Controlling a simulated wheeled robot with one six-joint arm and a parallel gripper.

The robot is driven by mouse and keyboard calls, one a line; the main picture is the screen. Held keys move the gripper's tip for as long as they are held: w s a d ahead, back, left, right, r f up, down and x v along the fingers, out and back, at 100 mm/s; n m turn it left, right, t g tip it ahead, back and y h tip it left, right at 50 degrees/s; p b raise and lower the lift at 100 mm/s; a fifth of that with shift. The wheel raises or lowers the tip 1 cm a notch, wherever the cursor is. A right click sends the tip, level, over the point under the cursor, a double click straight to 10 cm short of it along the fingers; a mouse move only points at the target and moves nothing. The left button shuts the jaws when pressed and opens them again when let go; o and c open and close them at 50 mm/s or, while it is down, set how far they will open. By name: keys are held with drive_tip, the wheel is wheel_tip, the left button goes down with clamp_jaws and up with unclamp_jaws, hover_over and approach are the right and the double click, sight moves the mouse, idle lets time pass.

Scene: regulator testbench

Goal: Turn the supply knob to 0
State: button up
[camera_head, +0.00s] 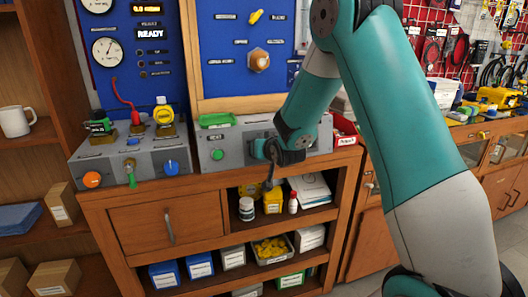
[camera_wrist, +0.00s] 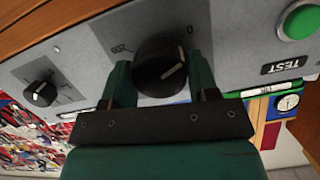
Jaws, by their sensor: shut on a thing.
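The black supply knob (camera_wrist: 158,62) sits on the grey panel in the wrist view, with a white pointer line slanting up to the right. A printed 0 (camera_wrist: 190,29) is above and right of the knob. In the head view my gripper (camera_head: 268,152) is at the front of the grey bench unit (camera_head: 234,158), hiding the knob.
A green TEST button (camera_wrist: 301,20) is on the panel right of the knob, and a second black knob (camera_wrist: 41,93) is to the left. In the head view a green tray (camera_head: 217,120) lies on the unit. Shelves with bottles and boxes (camera_head: 273,200) are below.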

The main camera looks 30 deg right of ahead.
drive_tip(key=shift+s+f+n, duration=0.1)
drive_tip(key=shift+n, duration=0.3)
drive_tip(key=o, duration=0.9)
drive_tip(key=shift+a+b+v, duration=0.1)
drive_tip(key=shift+b+v, duration=1.85)
drive_tip(key=shift+v, duration=2.4)
drive_tip(key=shift+a+b+v, duration=0.15)
drive_tip(key=shift+b+v, duration=1.75)
drive_tip(key=shift+v, duration=2.45)
